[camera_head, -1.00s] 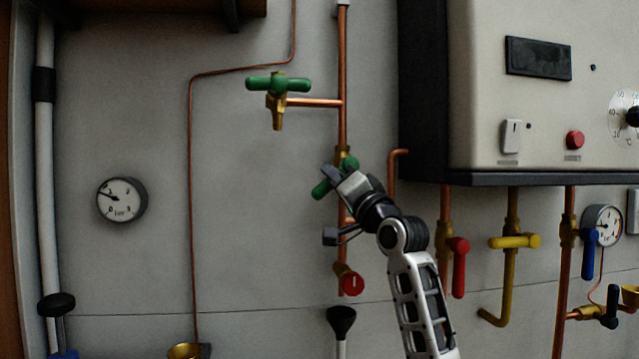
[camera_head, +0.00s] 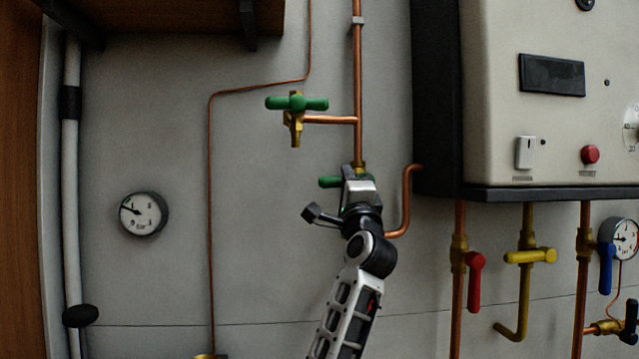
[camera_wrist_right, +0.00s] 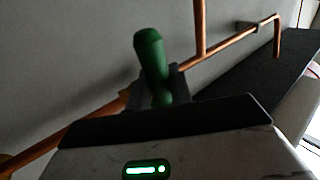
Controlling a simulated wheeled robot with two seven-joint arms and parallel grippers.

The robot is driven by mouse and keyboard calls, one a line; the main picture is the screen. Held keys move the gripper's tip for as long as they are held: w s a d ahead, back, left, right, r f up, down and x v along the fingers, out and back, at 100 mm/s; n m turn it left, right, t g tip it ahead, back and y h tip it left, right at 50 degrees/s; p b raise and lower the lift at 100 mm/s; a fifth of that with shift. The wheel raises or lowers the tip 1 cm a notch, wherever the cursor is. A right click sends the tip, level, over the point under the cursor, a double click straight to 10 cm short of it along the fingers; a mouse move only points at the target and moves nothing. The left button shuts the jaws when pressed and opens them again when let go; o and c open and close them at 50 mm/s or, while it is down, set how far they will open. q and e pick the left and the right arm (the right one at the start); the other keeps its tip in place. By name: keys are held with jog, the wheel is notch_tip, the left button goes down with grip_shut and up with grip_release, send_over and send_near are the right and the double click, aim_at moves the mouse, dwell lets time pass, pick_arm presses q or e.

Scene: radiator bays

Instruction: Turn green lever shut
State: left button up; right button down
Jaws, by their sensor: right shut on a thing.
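The green lever (camera_head: 329,182) is on the vertical copper pipe, just below a brass fitting. Its left end sticks out level to the left of my right gripper (camera_head: 359,181), so it lies about crosswise to the pipe. My right gripper is shut on the lever and hides its middle and right part. In the right wrist view the green lever (camera_wrist_right: 150,58) rises from between the dark fingers (camera_wrist_right: 157,92). My left gripper is not in view.
A brass tap with a green cross handle (camera_head: 297,103) is above left. A bent copper pipe (camera_head: 405,200) and the boiler (camera_head: 437,100) are close on the right.

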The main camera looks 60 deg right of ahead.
jog(key=shift+r, duration=0.1)
dwell(0.4)
jog(key=c, duration=1.6)
grip_release()
